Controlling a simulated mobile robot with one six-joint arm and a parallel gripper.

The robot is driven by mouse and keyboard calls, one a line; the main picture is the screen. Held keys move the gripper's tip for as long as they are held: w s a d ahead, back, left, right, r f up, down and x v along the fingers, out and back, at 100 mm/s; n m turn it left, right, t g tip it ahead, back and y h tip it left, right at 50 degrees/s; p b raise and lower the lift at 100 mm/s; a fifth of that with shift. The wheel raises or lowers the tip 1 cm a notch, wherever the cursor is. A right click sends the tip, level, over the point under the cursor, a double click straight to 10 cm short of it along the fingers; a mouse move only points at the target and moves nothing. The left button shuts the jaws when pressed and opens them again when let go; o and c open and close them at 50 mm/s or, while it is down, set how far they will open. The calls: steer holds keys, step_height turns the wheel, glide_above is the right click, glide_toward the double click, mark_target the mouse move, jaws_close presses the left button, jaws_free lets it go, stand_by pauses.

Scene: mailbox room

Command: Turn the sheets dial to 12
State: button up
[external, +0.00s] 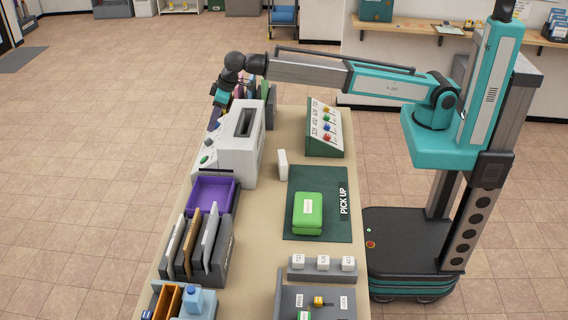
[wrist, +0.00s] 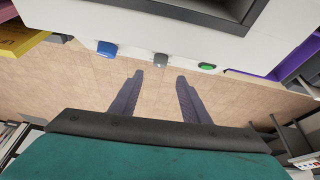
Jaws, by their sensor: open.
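A white machine (external: 240,150) with a dark slot on top stands on the counter in the external view. Its control side faces left; in the wrist view the machine (wrist: 180,22) carries a blue knob (wrist: 106,48), a small grey knob (wrist: 160,60) and a green button (wrist: 206,67). I cannot read any dial numbers or tell which knob is the sheets dial. My gripper (wrist: 158,74) is open and empty, its two dark fingers pointing toward the control panel, around the grey knob's line in the picture. In the external view my gripper (external: 215,112) is at the machine's far left, partly hidden.
A purple tray (external: 210,193) and a file rack (external: 215,262) stand nearer on the counter. A green block (external: 308,213) lies on the dark pick-up mat (external: 300,180). A sloped panel with coloured knobs (external: 325,128) stands right of the machine. Floor left of the counter is clear.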

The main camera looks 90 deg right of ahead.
mark_target(206, 139)
steer(key=shift+p+x, duration=1.1)
steer(key=shift+x, duration=3.15)
steer(key=c, duration=1)
